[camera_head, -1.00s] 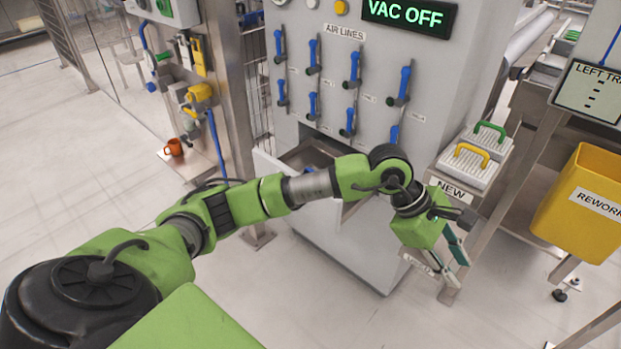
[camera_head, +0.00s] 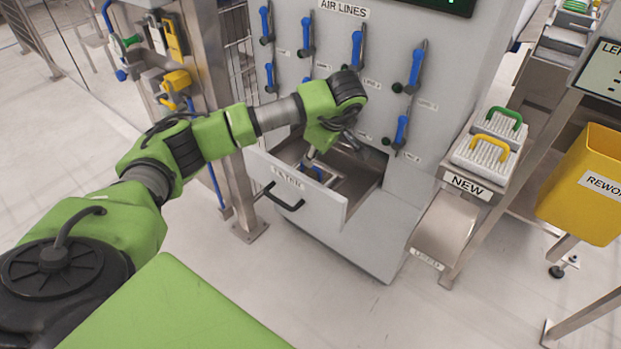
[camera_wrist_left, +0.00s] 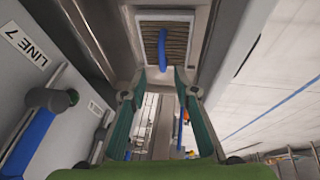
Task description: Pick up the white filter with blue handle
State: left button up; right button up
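A filter with a blue handle (camera_wrist_left: 161,48) lies in the open drawer. In the left wrist view its pleats (camera_wrist_left: 180,40) look brownish-grey inside a pale frame. In the head view only a bit of blue (camera_head: 316,172) shows in the drawer, partly hidden by my gripper. My left gripper (camera_head: 309,160) points down over the drawer. In the left wrist view its two green fingers (camera_wrist_left: 166,78) are apart and empty, with the filter beyond their tips and the handle between their lines.
The drawer front (camera_head: 295,192) has a black handle. Air-line valves with blue levers (camera_head: 357,48) stick out of the cabinet above. Filters with green and yellow handles (camera_head: 487,148) stand on the NEW shelf at right. A yellow REWORK bin (camera_head: 585,185) is farther right.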

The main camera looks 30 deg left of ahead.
aim_at(311, 173)
pick_arm(q)
jog(key=shift+a+b+x, duration=0.1)
jog(key=shift+b+x, duration=0.05)
jog(key=shift+x, duration=1.45)
jog(key=shift+a+b+x, duration=0.15)
jog(key=shift+x, duration=1.4)
jog(key=shift+s, duration=0.15)
pick_arm(e)
jog(key=shift+w+a+r, duration=0.1)
jog(key=shift+w+r, duration=0.2)
jog(key=shift+r, duration=0.3)
jog(key=shift+w+r, duration=0.3)
jog(key=shift+r, duration=0.3)
pick_arm(q)
jog(key=shift+c, duration=0.4)
jog(key=shift+r, duration=0.1)
grip_shut()
